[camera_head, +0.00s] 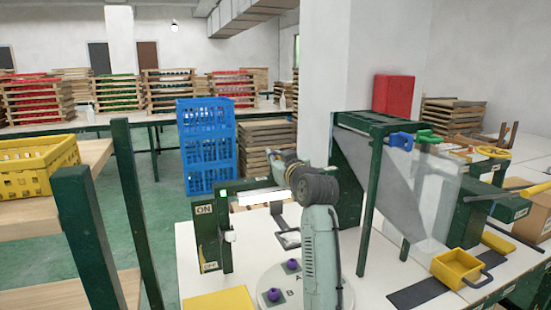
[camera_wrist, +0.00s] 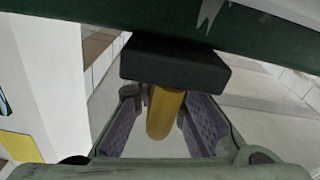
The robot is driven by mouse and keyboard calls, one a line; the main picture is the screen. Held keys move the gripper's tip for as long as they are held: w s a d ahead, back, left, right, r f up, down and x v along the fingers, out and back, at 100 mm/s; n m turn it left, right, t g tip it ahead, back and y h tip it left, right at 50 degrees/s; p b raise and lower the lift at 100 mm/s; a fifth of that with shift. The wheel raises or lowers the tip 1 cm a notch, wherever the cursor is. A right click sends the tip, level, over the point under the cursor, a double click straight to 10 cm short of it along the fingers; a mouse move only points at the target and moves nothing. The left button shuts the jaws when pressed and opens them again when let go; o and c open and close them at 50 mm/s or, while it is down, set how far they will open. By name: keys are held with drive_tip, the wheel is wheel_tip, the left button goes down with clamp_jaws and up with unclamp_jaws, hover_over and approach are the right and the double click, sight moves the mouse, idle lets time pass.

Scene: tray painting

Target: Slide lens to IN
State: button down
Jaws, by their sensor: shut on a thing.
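In the wrist view, my gripper (camera_wrist: 160,118) has its two purple-padded fingers on either side of a yellow-orange cylindrical knob (camera_wrist: 163,112). It is shut on this knob. The knob hangs from a black block (camera_wrist: 175,66) under a dark green beam (camera_wrist: 130,22). I cannot tell the lens itself apart, and no IN mark is readable. In the head view, my arm reaches up and away to the green bench frame, and its end hides the knob and block.
A green post (camera_head: 209,238) with ON and OFF labels stands left of my arm. A round white plate (camera_head: 270,290) with purple knobs lies below. A clear panel (camera_head: 425,190) and green frame (camera_head: 374,122) stand right. A yellow box (camera_head: 456,268) sits front right.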

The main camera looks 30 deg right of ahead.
drive_tip(key=shift+f, duration=0.1)
drive_tip(key=c, duration=1.7)
unclamp_jaws()
drive_tip(key=shift+a, duration=0.1)
drive_tip(key=v, duration=1.2)
